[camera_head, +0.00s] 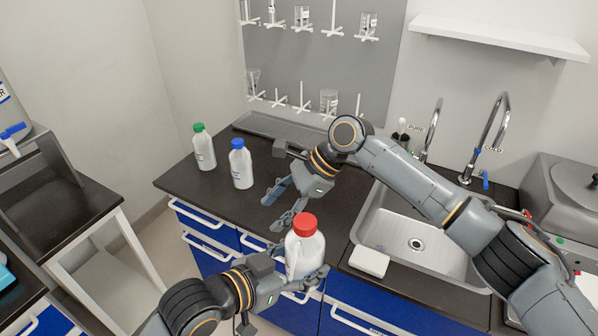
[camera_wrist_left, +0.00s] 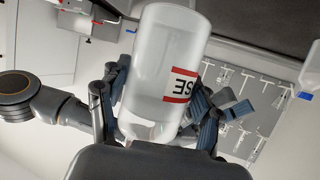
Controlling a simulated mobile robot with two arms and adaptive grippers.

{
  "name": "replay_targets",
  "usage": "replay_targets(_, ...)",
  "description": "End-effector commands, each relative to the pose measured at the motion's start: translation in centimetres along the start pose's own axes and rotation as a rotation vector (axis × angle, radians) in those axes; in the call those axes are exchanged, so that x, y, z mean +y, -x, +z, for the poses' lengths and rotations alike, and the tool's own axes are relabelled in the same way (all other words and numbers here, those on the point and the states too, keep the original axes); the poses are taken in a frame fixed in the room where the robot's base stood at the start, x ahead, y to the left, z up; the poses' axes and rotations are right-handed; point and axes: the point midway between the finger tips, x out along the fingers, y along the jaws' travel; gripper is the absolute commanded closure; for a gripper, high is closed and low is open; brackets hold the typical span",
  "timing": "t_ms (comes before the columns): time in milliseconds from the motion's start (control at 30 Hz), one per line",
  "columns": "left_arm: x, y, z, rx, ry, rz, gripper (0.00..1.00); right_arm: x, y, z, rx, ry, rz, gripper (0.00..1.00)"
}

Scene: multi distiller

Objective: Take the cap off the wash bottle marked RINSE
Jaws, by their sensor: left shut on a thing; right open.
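A white wash bottle (camera_head: 304,250) with a red cap (camera_head: 305,224) stands roughly upright in my left gripper (camera_head: 303,273), which is shut around its body. In the left wrist view the bottle (camera_wrist_left: 160,60) fills the middle between the fingers. Its label (camera_wrist_left: 182,85) has a red edge and shows the letters "SE", the rest being out of sight. The red cap is on the bottle in the head view. My right gripper (camera_head: 276,208) is open and empty, just left of and beyond the red cap, apart from it.
A green-capped bottle (camera_head: 204,150) and a blue-capped bottle (camera_head: 241,166) stand on the dark counter (camera_head: 190,190) at the back left. A sink (camera_head: 425,225) with two taps lies to the right, with a white block (camera_head: 369,261) by its front edge. A glassware rack hangs behind.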

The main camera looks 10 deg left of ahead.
Motion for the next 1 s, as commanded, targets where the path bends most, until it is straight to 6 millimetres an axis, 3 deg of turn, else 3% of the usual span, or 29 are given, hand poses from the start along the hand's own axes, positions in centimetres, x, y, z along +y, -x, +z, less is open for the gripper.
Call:
replay_targets(100,0.0,0.0,-0.1,0.004,-0.001,0.0,0.53,0.2,4.3,3.5,0.112,-0.04,0.056,0.47)
replay_targets(300,0.0,0.0,-0.1,0.004,-0.001,0.0,0.53,2.4,10.4,7.7,0.344,-0.146,0.115,0.47)
replay_targets(500,0.0,0.0,-0.1,0.004,-0.001,0.0,0.53,5.7,14.4,10.5,0.562,-0.151,0.141,0.47)
replay_targets(733,0.0,0.0,-0.1,0.004,-0.001,0.0,0.53,7.9,15.6,11.3,0.673,-0.106,0.16,0.47)
replay_targets(1000,0.0,0.0,-0.1,0.004,-0.001,0.0,0.53,8.7,12.8,9.1,0.676,-0.105,0.162,0.47)
